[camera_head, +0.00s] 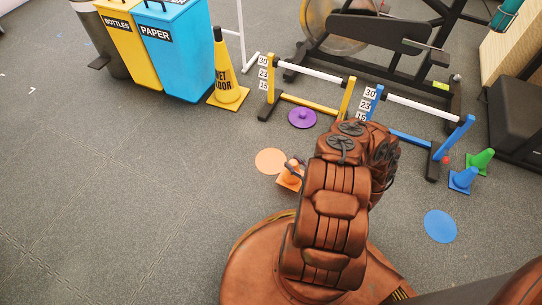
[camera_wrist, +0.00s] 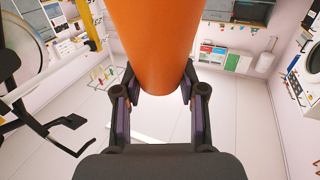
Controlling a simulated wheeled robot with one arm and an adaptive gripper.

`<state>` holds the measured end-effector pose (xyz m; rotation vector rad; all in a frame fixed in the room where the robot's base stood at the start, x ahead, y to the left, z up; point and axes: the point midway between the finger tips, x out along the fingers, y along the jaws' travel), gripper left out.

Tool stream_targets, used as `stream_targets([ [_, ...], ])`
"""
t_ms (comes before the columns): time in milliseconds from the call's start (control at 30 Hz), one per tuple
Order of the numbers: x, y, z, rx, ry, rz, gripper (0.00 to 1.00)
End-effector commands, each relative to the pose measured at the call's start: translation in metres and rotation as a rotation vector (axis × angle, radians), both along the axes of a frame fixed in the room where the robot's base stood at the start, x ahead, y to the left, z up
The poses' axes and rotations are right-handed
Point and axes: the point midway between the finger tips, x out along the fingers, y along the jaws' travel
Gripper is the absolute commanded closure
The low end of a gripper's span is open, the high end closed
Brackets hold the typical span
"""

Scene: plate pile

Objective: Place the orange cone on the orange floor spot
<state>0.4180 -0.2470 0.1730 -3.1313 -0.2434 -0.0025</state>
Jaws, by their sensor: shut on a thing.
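The orange cone (camera_head: 288,181) shows in the head view just left of my arm, with its square base overlapping the lower right edge of the orange floor spot (camera_head: 268,160). Most of the spot shows bare. My gripper (camera_head: 294,168) is shut on the cone's upper part and partly hidden by my arm. In the wrist view the cone (camera_wrist: 156,40) fills the top middle, between the two dark fingers of my gripper (camera_wrist: 158,94). I cannot tell whether the cone's base touches the floor.
A purple spot (camera_head: 302,118) with a small purple thing on it lies behind, near the yellow and blue hurdles (camera_head: 325,105). Blue (camera_head: 462,180) and green (camera_head: 480,161) cones and a blue spot (camera_head: 440,226) are at right. Floor to the left is clear.

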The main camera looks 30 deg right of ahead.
Motion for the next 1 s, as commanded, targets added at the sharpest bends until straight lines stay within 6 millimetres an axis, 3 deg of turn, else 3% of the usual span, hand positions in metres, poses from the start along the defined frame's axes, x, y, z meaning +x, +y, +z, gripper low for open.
stream_targets([
  [600, 0.125, 0.006, -0.014, -0.002, -0.004, 0.002, 1.0],
  [1000, 0.154, 0.008, -0.019, 0.0, 0.0, 0.002, 1.0],
])
